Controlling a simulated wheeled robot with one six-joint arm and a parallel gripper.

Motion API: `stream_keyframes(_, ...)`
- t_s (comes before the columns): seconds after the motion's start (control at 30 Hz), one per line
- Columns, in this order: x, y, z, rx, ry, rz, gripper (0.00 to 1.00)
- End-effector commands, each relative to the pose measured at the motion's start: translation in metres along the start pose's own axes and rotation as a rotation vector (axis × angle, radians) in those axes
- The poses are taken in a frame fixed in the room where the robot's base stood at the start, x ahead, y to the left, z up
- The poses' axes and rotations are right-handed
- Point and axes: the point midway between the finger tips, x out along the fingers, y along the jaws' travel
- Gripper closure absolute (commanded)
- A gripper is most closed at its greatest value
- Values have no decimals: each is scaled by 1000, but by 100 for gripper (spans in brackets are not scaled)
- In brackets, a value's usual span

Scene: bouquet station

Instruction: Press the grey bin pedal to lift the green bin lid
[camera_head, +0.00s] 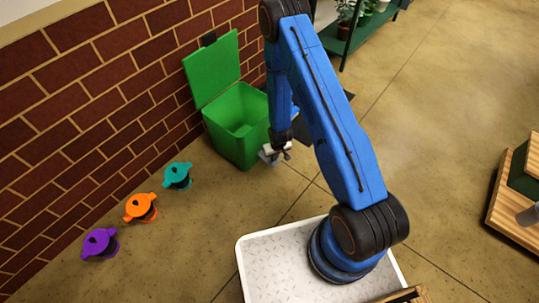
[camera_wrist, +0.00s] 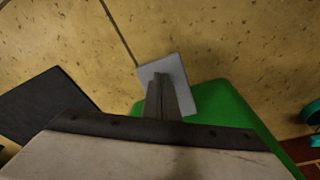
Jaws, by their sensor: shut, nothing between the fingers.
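The green bin (camera_head: 236,130) stands on the floor against the brick wall, and its green lid (camera_head: 212,70) is raised, tilted back toward the wall. I can see into the bin. My gripper (camera_head: 281,153) is low at the bin's front right. In the wrist view, the grey pedal (camera_wrist: 178,72) sticks out from the green bin's edge (camera_wrist: 235,115). My shut, empty gripper (camera_wrist: 160,80) points down with its fingertips over the pedal, seemingly touching it. The arm and gripper hide most of the pedal in the head view.
Teal (camera_head: 177,176), orange (camera_head: 140,207) and purple (camera_head: 100,243) lidded items stand along the wall. A dark flat panel (camera_wrist: 45,105) lies beside the gripper. A plant shelf (camera_head: 350,40) is at the back, wooden furniture (camera_head: 515,200) at right. Floor between is clear.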

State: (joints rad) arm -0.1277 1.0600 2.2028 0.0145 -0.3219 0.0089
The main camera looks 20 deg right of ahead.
Motion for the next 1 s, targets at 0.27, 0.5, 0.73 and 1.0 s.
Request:
stream_keyframes(0.27,0,0,1,0,-1,0,100)
stream_keyframes(0.5,0,0,1,0,-2,0,100)
stream_keyframes(0.73,-16,0,-3,0,-1,0,100)
stream_keyframes(1.0,-49,0,-10,0,0,0,100)
